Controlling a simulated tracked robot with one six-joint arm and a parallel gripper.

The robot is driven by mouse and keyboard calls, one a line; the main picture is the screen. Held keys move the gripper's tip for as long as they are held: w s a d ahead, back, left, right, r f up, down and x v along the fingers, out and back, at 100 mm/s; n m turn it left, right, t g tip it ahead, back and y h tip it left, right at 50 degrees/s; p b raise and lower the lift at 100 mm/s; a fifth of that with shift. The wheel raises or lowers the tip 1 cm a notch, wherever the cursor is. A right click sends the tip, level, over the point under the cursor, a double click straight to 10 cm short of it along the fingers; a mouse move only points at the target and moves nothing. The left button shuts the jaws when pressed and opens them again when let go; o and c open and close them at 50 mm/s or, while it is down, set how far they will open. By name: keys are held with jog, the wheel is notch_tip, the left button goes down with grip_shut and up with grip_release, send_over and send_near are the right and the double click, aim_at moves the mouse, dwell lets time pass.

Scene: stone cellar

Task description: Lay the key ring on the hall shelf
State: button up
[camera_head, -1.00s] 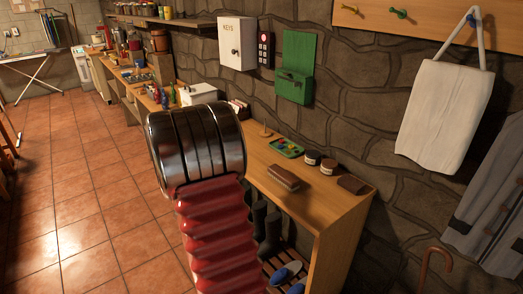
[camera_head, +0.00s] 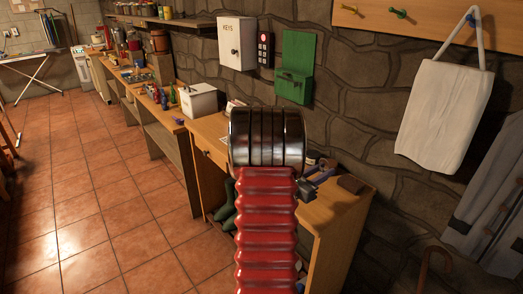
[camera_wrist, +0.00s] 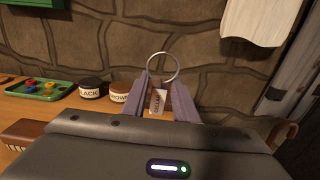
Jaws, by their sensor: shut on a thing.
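My gripper (camera_wrist: 163,100) is shut on the key ring (camera_wrist: 163,54), a thin metal hoop with a pale lettered tag (camera_wrist: 157,101) between the purple-grey fingers. The hoop stands up above the fingertips against the stone wall. In the head view my gripper (camera_head: 320,178) is small and partly hidden behind my arm, over the right part of the wooden hall shelf (camera_head: 335,208). The key ring cannot be made out there. The shelf top also shows in the wrist view (camera_wrist: 68,107), left of the gripper. I cannot tell the height above it.
On the shelf are a green tray (camera_wrist: 42,90), a black polish jar (camera_wrist: 91,88), a brown polish jar (camera_wrist: 120,91), a brush (camera_wrist: 24,133) and a brown block (camera_head: 350,184). A white bag (camera_head: 445,115) hangs at the right. A green box (camera_head: 295,85) is on the wall.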

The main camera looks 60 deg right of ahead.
send_over(317, 204)
jog(key=shift+f, duration=2.9)
jog(key=shift+f, duration=2.1)
jog(key=o, duration=0.9)
jog(key=v, duration=1.2)
